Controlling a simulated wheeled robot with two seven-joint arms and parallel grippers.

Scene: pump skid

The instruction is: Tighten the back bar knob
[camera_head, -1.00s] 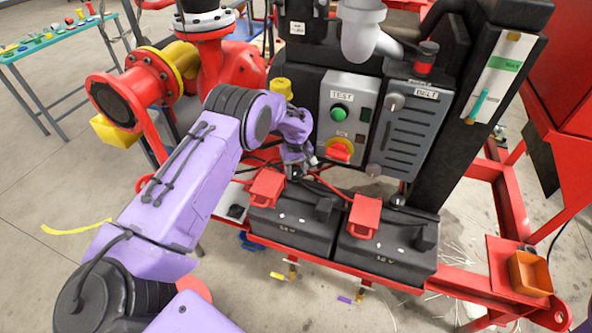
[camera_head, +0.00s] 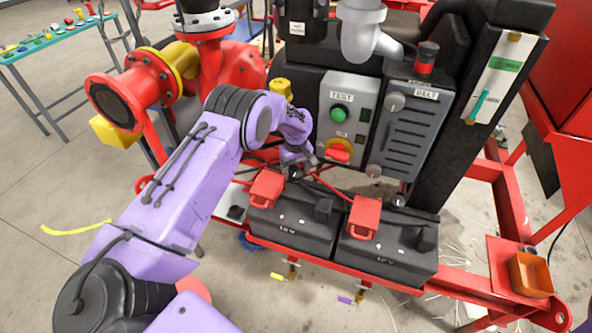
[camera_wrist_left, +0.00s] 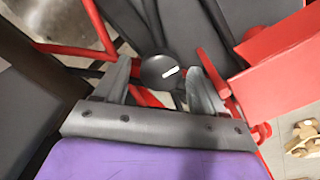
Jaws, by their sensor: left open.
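A round black knob (camera_wrist_left: 160,71) with a white mark on its top sits between the fingers of my left gripper in the left wrist view. My left gripper (camera_wrist_left: 160,80) is open, with one finger on either side of the knob. I see a gap on the left; contact on the right I cannot tell. In the head view my left gripper (camera_head: 294,160) points down behind the left battery (camera_head: 292,228), and a dark knob (camera_head: 295,174) shows just below it. Another knob (camera_head: 398,200) stands behind the right battery (camera_head: 388,246). My right gripper is not in view.
Red terminal covers (camera_head: 266,188) (camera_head: 364,216) sit on the batteries; a large red box edge (camera_wrist_left: 280,60) is close to the right finger. A control panel (camera_head: 349,120) with a red switch handle stands just behind. Red cables run around the knob.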

